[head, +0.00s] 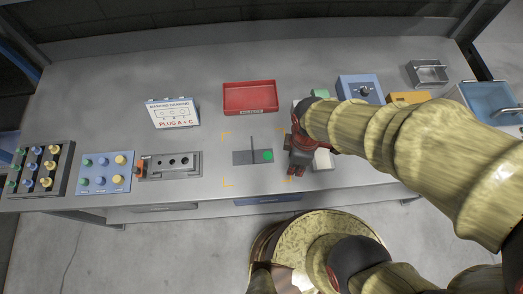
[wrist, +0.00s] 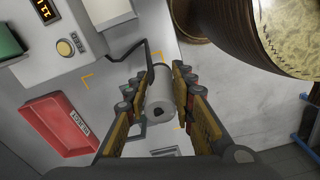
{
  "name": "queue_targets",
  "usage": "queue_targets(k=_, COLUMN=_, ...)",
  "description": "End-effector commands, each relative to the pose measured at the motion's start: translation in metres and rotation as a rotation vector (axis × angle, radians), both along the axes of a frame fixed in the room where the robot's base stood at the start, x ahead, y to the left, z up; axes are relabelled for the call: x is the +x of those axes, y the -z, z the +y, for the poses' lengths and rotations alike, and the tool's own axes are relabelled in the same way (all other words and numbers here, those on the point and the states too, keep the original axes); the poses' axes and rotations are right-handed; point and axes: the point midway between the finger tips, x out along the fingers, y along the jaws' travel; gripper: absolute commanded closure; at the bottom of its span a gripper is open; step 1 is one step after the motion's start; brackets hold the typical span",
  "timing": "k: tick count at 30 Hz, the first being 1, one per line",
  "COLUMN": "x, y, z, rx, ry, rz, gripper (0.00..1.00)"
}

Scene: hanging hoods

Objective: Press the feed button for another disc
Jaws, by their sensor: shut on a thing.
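A grey device with a lit orange display (wrist: 66,47) shows in the wrist view. No label reading feed is legible.
A red tray (head: 250,97) lies behind the plate. A slotted grey block (head: 172,165), a sign (head: 171,113) and two pegged boards stand left. A blue box with a knob (head: 360,88) is at the back right.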

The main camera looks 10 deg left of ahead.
Motion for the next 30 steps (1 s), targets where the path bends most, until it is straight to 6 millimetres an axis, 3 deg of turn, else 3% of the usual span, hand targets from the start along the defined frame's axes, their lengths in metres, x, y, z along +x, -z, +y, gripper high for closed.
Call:
queue_targets(k=12, x=0.079, y=0.04, z=0.037, rx=0.0, ry=-0.006, rz=0.001, gripper=0.92)
queue_targets(k=18, x=0.105, y=0.075, z=0.048, rx=-0.001, ry=-0.006, rz=0.002, gripper=0.92)
queue_targets(k=30, x=0.124, y=0.103, z=0.057, rx=-0.001, ry=-0.005, rz=0.001, gripper=0.92)
